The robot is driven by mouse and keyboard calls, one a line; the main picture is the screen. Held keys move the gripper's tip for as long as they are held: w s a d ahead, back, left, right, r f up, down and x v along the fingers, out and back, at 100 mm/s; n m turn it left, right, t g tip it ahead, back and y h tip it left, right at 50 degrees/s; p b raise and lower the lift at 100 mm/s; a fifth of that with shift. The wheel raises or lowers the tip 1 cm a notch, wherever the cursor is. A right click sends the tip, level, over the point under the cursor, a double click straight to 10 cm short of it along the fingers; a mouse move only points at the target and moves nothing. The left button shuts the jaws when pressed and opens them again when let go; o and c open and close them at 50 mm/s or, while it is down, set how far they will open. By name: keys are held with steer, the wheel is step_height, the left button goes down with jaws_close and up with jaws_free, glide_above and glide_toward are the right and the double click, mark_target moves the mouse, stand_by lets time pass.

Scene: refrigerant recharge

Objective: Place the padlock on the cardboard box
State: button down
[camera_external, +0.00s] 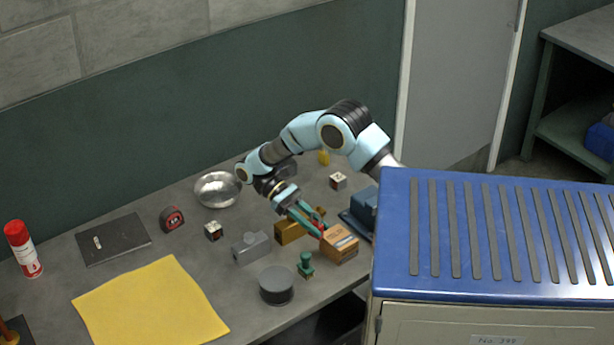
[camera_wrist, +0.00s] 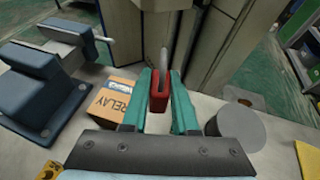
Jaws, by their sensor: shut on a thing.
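A red padlock (camera_wrist: 159,97) with a grey shackle is held between the teal fingers of my gripper (camera_wrist: 160,100) in the wrist view. In the external view my gripper (camera_external: 312,226) points down and to the right, and a bit of the red padlock (camera_external: 320,230) shows at its tips. The cardboard box (camera_external: 343,245) sits on the table just right of the fingertips. It also shows in the wrist view (camera_wrist: 112,98), marked RELAY, left of the left finger and partly hidden by it. The padlock appears beside the box, apart from its top; its exact height is unclear.
A dark round tin (camera_external: 276,286), a green stamp-like piece (camera_external: 306,265), a grey block (camera_external: 251,247) and a brass-coloured block (camera_external: 290,230) stand close by. A blue vise (camera_wrist: 40,90) is beside the box. A blue-topped cabinet (camera_external: 490,235) borders the table at right.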

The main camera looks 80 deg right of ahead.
steer(key=s+d+r+n+t+h+p, duration=0.25)
steer(key=r+n+h, duration=0.35)
steer(key=n+h, duration=0.4)
steer(key=s+d+r+n+t+h+p, duration=0.15)
steer(key=s+r+n+t+h, duration=0.3)
steer(key=n+h, duration=0.5)
glide_above(339, 237)
step_height(339, 237, down, 4)
steer(key=shift+g, duration=0.3)
steer(key=shift+f+p, duration=0.7)
steer(key=shift+f, duration=4.6)
steer(key=c, duration=0.7)
jaws_free()
